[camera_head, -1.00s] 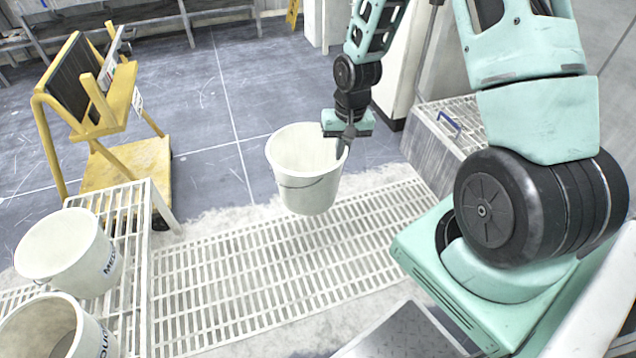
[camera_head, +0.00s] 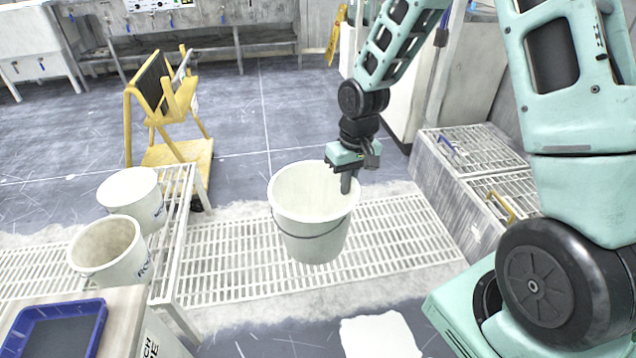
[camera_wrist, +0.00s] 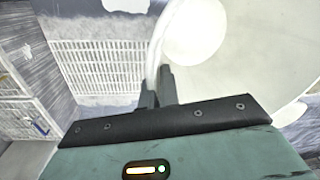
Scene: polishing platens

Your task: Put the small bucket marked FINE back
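A white bucket (camera_head: 312,235) with a thin wire handle hangs from my gripper (camera_head: 347,182) in the middle of the head view, upright above the floor grating. My gripper is shut on the bucket's right rim, one finger inside the wall. The rim (camera_wrist: 156,50) also shows between the fingers in the wrist view (camera_wrist: 157,85). No marking shows on the side of this bucket facing the head camera. Two more white buckets stand on the slatted rack at the left: one farther back (camera_head: 132,198) with partly hidden lettering, one nearer (camera_head: 112,252) with lettering ending its right side.
The slatted rack (camera_head: 178,215) has buckets on its left part. A blue tray (camera_head: 55,330) lies on a bench at lower left. A yellow cart (camera_head: 178,153) stands behind the rack. Slatted-top boxes (camera_head: 470,150) stand right. Floor grating (camera_head: 390,235) lies under the held bucket.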

